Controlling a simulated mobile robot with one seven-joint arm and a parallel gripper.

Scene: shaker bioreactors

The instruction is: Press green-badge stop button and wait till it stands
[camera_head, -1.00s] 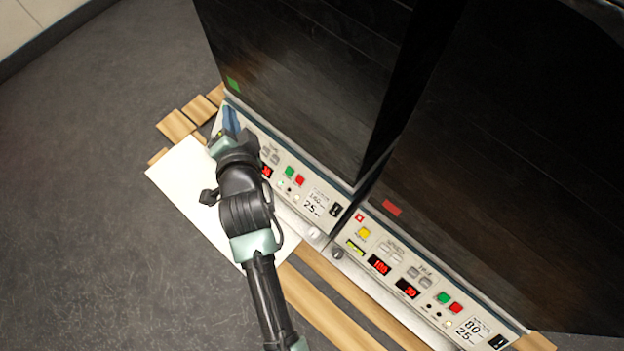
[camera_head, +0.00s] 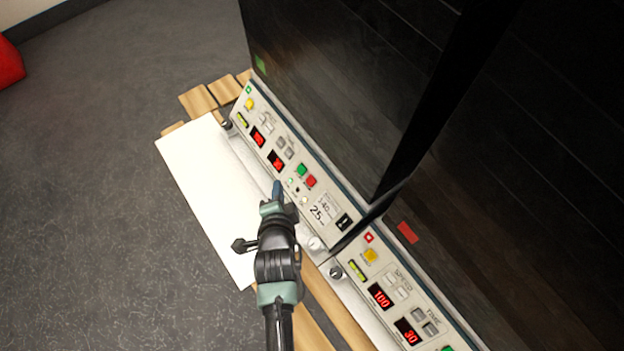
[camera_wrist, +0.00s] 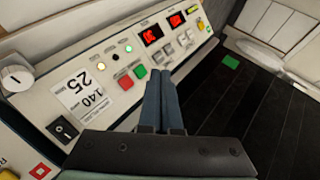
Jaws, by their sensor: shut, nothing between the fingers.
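The green-badge shaker is the left unit; its green badge (camera_head: 261,64) is on the dark cover and also shows in the wrist view (camera_wrist: 230,62). Its sloped front panel (camera_head: 232,150) carries a red stop button (camera_head: 311,181) beside a green button (camera_head: 302,170). In the wrist view the red button (camera_wrist: 126,83) and green button (camera_wrist: 140,71) lie left of my fingertips. My gripper (camera_head: 277,187) is shut and empty, its blue fingers over the panel's lower edge in the head view. The red displays (camera_head: 277,160) are lit. I see no finger on the red button.
A red-badge shaker stands at right, with its red badge (camera_head: 408,232) and its own yellow button (camera_head: 370,256). A white board (camera_head: 205,190) lies before the left panel. Knobs (camera_head: 336,271) stick out near the panels' lower edges.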

